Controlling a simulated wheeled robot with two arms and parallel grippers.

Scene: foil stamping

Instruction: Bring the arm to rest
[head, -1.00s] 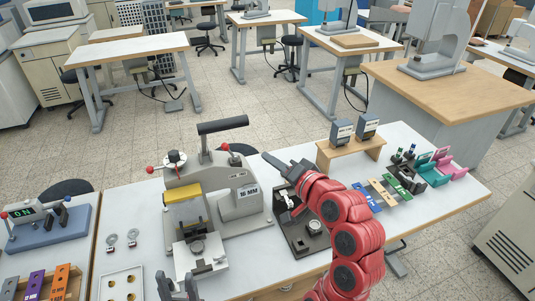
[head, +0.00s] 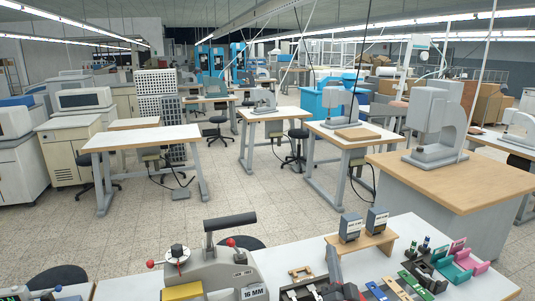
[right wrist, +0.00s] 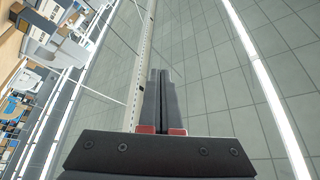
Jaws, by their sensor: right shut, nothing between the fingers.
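My right gripper (head: 333,252) points straight up at the bottom of the head view, in front of the work table. Its two dark fingers are together and hold nothing. They also show shut in the right wrist view (right wrist: 165,75), against the ceiling panels and light strips. The rest of my right arm is below the head view's edge. My left gripper is not in view.
The foil stamping press (head: 215,268) stands on the work table to the left of the gripper. A wooden stand (head: 378,241) with two dark boxes is at the right. Pink and teal holders (head: 460,262) lie further right. Air above the table is clear.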

